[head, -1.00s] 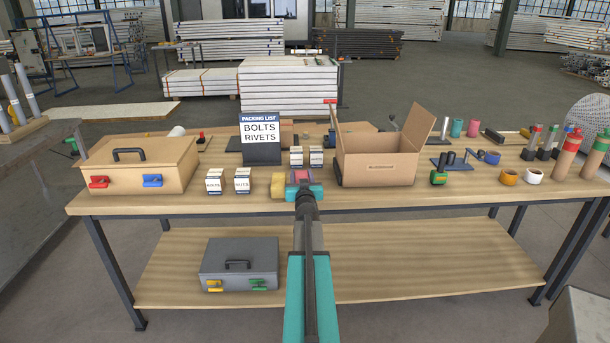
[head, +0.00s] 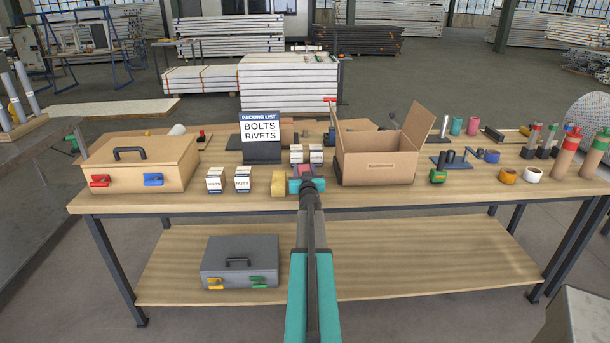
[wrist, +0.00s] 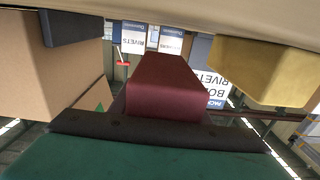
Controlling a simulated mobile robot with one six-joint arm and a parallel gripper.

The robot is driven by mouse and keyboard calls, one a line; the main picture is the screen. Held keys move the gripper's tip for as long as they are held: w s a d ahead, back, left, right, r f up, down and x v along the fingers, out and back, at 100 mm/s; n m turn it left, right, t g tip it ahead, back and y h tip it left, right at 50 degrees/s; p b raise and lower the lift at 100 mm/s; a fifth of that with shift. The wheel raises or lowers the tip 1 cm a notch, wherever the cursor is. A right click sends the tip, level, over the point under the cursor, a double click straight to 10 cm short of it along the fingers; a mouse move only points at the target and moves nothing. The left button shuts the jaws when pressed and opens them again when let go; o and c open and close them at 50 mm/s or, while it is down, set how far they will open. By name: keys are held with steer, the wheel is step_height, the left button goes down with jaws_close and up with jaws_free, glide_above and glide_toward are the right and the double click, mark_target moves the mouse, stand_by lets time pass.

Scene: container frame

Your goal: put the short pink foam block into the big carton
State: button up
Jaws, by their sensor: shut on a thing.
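My gripper (head: 307,181) is shut on the pink foam block (head: 305,170) at the front middle of the workbench. In the wrist view the block (wrist: 160,85) looks dark red and juts out beyond the jaws. The gap between block and bench cannot be judged clearly. The big carton (head: 378,168) stands to the right of my gripper with its flaps open. Its wall also shows at the left of the wrist view (wrist: 65,80). The carton's inside floor is hidden in both views.
A yellow foam block (head: 278,185) lies close to the left of my gripper. Small labelled boxes (head: 316,154) stand just behind it, and two more (head: 242,179) farther left. The packing list sign (head: 261,134) stands behind. Bench top (head: 340,198) is bare in front of the carton.

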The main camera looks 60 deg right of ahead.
steer(key=shift+w+d, duration=0.25)
steer(key=shift+d, duration=0.35)
steer(key=shift+d+f, duration=0.15)
steer(key=shift+f, duration=0.75)
steer(key=shift+f+p, duration=0.3)
steer(key=shift+f, duration=0.45)
steer(key=shift+f, duration=0.25)
steer(key=o, duration=1)
steer(key=shift+b+v, duration=1)
steer(key=shift+v, duration=1.65)
steer(key=b+v, duration=0.1)
steer(key=v, duration=0.7)
steer(key=shift+a, duration=0.3)
